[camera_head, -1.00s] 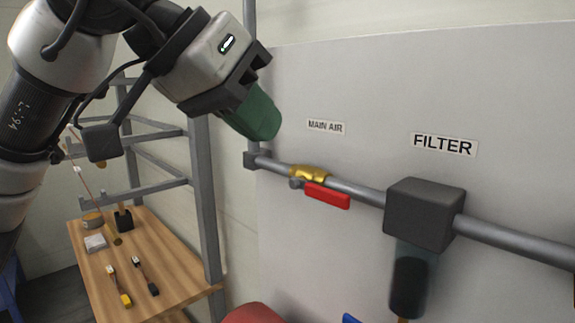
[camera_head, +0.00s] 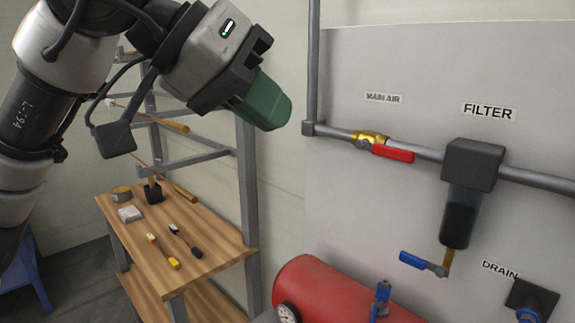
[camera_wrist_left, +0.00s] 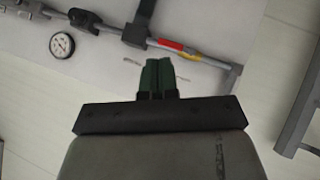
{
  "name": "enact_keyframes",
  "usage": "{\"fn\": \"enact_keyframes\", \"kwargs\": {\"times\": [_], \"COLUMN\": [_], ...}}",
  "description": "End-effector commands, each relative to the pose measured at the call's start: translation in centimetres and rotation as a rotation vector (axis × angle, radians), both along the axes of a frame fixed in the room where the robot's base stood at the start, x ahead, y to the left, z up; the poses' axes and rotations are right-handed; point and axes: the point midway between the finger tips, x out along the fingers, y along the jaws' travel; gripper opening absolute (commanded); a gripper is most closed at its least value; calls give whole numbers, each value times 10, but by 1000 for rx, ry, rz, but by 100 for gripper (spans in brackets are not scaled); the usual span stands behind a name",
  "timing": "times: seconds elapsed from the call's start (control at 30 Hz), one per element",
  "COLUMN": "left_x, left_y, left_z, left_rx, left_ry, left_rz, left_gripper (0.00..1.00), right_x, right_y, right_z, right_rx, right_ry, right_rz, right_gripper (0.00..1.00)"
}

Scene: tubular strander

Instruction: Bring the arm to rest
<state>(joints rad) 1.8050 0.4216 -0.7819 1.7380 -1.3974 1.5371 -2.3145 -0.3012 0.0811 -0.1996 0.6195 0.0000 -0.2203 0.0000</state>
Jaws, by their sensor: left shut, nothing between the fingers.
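My left gripper (camera_head: 272,108) has green fingers and is shut with nothing between them. It is raised in front of the wall, left of the panel, above and to the left of the red-handled main air valve (camera_head: 392,153) and apart from it. In the left wrist view the green fingers (camera_wrist_left: 157,66) are together, pointing toward the panel's pipe. The red valve handle (camera_wrist_left: 168,44) shows beyond the fingertips. My left arm (camera_head: 40,115) comes in from the left with the elbow high. My right gripper is not in view.
A wooden table (camera_head: 215,240) with brushes, a tin and a white block stands below left, beside a grey metal rack (camera_head: 247,180). A filter (camera_head: 460,215) hangs from the pipe. A blue valve handle (camera_head: 417,259) sits below. A red tank (camera_head: 330,290) stands at the bottom.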

Motion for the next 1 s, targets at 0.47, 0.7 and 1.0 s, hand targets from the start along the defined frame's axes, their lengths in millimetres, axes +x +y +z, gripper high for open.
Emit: {"fn": "enact_keyframes", "kwargs": {"times": [0.47, 0.7, 1.0], "left_x": [-18, -14, 53], "left_y": [-44, -34, 41], "left_z": [-36, -42, -98], "left_rx": [-507, -982, -1547], "left_ry": [621, 1412, 2532], "left_rz": [-116, -174, -256], "left_gripper": [0, 0, 0], "right_x": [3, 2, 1], "right_y": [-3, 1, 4], "right_z": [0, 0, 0], "right_rx": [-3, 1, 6], "right_ry": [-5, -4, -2], "right_rz": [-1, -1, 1], "right_gripper": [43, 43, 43]}}
